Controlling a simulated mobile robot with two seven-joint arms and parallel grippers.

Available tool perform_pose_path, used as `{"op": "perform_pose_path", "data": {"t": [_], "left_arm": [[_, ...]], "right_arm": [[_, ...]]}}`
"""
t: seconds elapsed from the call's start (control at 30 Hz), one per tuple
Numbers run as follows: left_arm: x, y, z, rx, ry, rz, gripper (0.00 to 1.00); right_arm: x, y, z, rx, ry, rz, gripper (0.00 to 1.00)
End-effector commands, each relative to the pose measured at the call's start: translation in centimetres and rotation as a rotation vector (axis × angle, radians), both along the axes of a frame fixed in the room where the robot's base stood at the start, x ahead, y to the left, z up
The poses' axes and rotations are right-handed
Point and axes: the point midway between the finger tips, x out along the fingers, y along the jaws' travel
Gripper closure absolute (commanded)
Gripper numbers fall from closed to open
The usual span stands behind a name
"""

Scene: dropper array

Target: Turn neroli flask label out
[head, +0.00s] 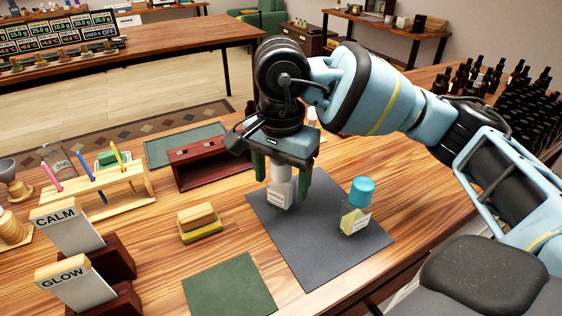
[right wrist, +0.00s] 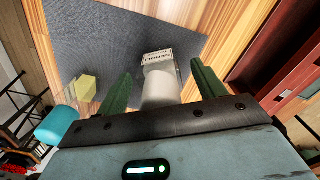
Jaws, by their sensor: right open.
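A flask with a pale grey-white body and a white label (head: 279,196) stands on the dark grey mat (head: 308,262). My right gripper (head: 282,183) is above it, pointing down, with its green fingers apart on either side of the flask's upper part. In the right wrist view the flask (right wrist: 160,88) sits between the open fingers with a visible gap on each side. Its label (right wrist: 158,57) carries dark print that looks like "NEROLI", though it is small. A second flask with a blue cap (head: 362,190), yellowish contents and a white label stands on the mat to the right.
A dark red wooden box (head: 208,165) is behind and left of the mat. Yellow and tan blocks (head: 199,224) and a green mat (head: 230,288) lie to the left. CALM (head: 66,229) and GLOW (head: 75,285) card stands are front left. Many dark bottles (head: 515,105) stand at back right.

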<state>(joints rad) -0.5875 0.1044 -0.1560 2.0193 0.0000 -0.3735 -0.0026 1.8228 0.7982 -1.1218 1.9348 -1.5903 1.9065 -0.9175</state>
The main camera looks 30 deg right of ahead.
Motion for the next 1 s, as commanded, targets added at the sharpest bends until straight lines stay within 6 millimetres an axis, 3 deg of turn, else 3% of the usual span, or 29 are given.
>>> {"op": "perform_pose_path", "data": {"t": [0.33,0.77,1.0], "left_arm": [[0.1,0.0,0.0,0.0,-0.003,-0.001,0.25],[0.1,0.0,0.0,0.0,-0.002,-0.001,0.25],[-0.5,0.0,-1.0,0.001,0.014,-0.001,0.25]], "right_arm": [[0.0,0.0,-0.4,-0.001,0.0,-0.001,0.31],[0.0,0.0,-0.4,0.0,0.0,-0.001,0.86],[0.0,0.0,-0.6,0.001,0.002,0.164,0.86]]}}
